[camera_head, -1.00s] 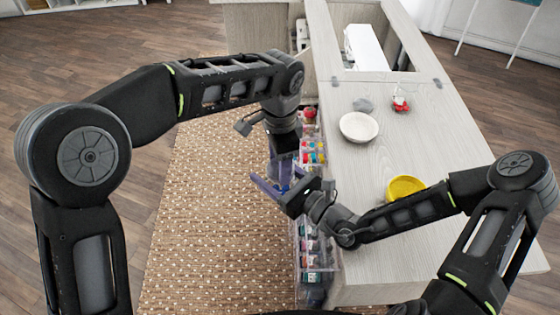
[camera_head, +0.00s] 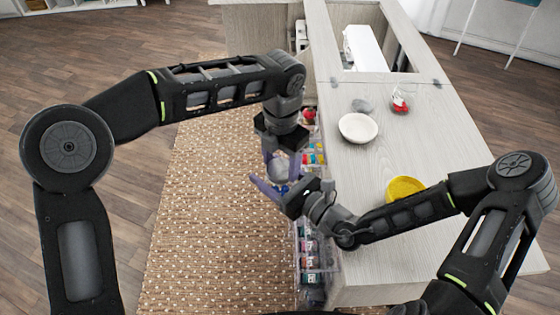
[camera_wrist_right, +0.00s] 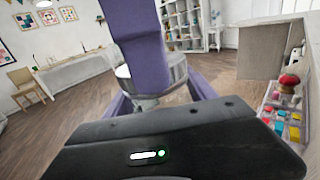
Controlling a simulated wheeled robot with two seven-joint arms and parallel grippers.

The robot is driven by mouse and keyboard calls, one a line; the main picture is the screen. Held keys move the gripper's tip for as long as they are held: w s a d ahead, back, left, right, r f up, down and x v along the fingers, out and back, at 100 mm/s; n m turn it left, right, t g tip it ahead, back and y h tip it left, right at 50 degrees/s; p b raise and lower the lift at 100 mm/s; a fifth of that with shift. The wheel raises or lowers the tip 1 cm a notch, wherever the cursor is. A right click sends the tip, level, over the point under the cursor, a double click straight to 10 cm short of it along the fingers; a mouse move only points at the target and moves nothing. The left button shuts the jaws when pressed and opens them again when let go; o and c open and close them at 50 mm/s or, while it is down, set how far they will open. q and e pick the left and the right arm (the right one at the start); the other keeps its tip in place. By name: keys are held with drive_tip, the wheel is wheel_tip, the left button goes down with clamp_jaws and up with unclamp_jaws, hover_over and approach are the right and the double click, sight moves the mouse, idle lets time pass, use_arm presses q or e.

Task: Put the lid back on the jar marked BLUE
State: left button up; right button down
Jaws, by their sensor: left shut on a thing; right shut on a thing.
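In the head view a pale grey, round thing (camera_head: 279,170), which looks like the jar or its lid, sits between my two grippers beside the cabinet's left edge. My left gripper (camera_head: 283,165) points down around it from above and is shut on it. My right gripper (camera_head: 280,187) reaches in from the right just below, shut on the jar's lower part. In the right wrist view a wide silver round part (camera_wrist_right: 172,72) sits above a narrower clear part (camera_wrist_right: 147,103), with a purple finger crossing in front. No marking is readable, and I cannot tell whether lid and jar touch.
A white bowl (camera_head: 358,128), a yellow bowl (camera_head: 405,188), a grey lump (camera_head: 362,105) and a clear container with red inside (camera_head: 401,100) stand on the cabinet top (camera_head: 375,155). Clear racks of coloured items (camera_head: 312,255) line its left side. The rug (camera_head: 205,225) is clear.

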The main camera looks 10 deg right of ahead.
use_arm(q)
drive_tip(key=o, duration=1.3)
drive_tip(key=shift+r, duration=2.25)
drive_tip(key=shift+d, duration=0.1)
drive_tip(key=shift+c, duration=0.4)
